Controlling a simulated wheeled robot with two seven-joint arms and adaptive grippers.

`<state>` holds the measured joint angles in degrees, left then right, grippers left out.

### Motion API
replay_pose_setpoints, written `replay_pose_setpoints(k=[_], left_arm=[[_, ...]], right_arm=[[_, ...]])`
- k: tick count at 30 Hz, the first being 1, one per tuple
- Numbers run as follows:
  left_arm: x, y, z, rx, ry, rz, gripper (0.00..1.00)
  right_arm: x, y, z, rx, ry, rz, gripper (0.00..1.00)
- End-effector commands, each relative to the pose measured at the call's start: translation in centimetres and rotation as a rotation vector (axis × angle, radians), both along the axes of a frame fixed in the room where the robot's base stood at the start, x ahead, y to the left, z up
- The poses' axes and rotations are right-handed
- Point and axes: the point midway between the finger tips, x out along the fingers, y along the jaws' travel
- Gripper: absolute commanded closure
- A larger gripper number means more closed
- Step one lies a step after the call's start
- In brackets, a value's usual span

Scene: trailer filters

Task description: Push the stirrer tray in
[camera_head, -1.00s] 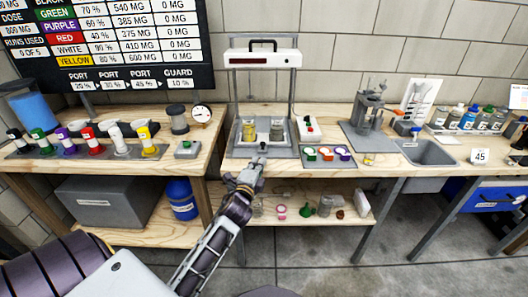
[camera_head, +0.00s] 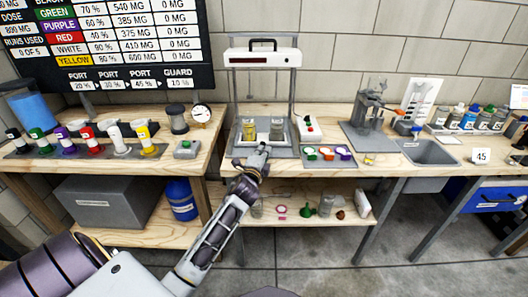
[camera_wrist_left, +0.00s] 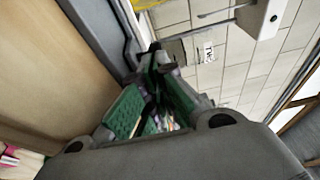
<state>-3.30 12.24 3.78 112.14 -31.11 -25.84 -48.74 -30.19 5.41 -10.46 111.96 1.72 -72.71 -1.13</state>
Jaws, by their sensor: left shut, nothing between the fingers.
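The stirrer tray (camera_head: 238,149) is a grey tray on the middle bench, under a white overhead unit on a frame. Two jars, a yellowish one (camera_head: 249,130) and a greyish one (camera_head: 277,129), stand upright on it. My left gripper (camera_head: 264,148) is shut and empty at the front edge of the tray; I cannot tell whether it touches. In the left wrist view its green-padded fingers (camera_wrist_left: 152,95) are together, with grey tray surface (camera_wrist_left: 100,30) close by. The gripper hides part of the tray's front. My right gripper is not in view.
A white box with buttons (camera_head: 308,128) and a plate with coloured cups (camera_head: 327,154) stand right of the tray. The lower shelf (camera_head: 290,201) holds loose items. A gap separates the left and middle benches.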

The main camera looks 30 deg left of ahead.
Motion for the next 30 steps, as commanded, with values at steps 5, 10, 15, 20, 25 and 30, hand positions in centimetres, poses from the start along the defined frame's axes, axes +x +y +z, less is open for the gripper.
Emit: replay_pose_setpoints(k=[5,10,15,20,25,30], left_arm=[[0.6,0.2,0.0,0.001,-0.001,0.0,1.0],[0.7,0.2,0.0,0.001,0.0,0.0,1.0],[0.7,0.2,0.0,0.0,0.0,0.0,1.0],[0.9,0.3,0.0,0.0,0.0,0.0,1.0],[1.8,0.8,0.1,0.001,-0.001,0.0,1.0],[3.3,1.7,0.1,0.001,-0.001,-0.001,1.0]], right_arm=[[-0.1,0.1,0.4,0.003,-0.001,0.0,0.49],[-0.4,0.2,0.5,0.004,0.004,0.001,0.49],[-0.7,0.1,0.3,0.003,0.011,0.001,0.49],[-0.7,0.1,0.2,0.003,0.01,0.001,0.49],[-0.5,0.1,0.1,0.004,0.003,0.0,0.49],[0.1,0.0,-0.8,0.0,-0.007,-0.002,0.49]])
